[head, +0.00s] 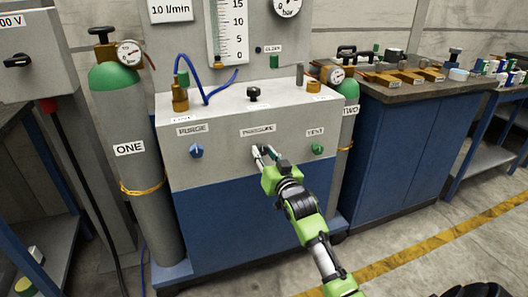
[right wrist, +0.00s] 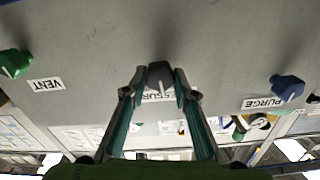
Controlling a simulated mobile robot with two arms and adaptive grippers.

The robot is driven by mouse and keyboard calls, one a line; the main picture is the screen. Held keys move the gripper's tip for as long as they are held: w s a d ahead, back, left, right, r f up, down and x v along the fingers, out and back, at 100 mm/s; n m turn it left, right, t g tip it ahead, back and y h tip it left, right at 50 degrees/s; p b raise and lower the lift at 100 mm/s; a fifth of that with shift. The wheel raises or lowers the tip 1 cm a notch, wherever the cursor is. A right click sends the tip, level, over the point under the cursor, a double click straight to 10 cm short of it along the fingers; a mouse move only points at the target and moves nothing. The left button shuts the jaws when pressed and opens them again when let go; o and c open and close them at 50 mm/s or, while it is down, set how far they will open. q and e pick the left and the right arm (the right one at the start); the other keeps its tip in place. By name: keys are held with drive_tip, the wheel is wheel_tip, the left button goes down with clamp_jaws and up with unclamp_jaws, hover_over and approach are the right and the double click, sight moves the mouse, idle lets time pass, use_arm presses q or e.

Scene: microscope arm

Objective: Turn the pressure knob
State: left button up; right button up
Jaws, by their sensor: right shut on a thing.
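The pressure knob (right wrist: 159,76) is dark grey with a pale pointer line, on the sloping grey front of the console (head: 225,150). In the right wrist view it sits between the two fingertips, over its partly covered label. My right gripper (head: 262,152) reaches the middle of the panel, below the PRESSURE label (head: 259,130), and is shut on the knob. In the head view the fingers hide most of the knob. My left gripper is not in view.
A blue purge knob (head: 196,150) and a green knob (head: 318,149) flank the pressure knob. Gas cylinder ONE (head: 129,170) stands left of the console and cylinder TWO (head: 348,120) right. A blue cabinet (head: 400,140) is further right. Open floor lies in front.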

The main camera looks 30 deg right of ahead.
drive_tip(key=o, duration=1.1)
drive_tip(key=v, duration=1.2)
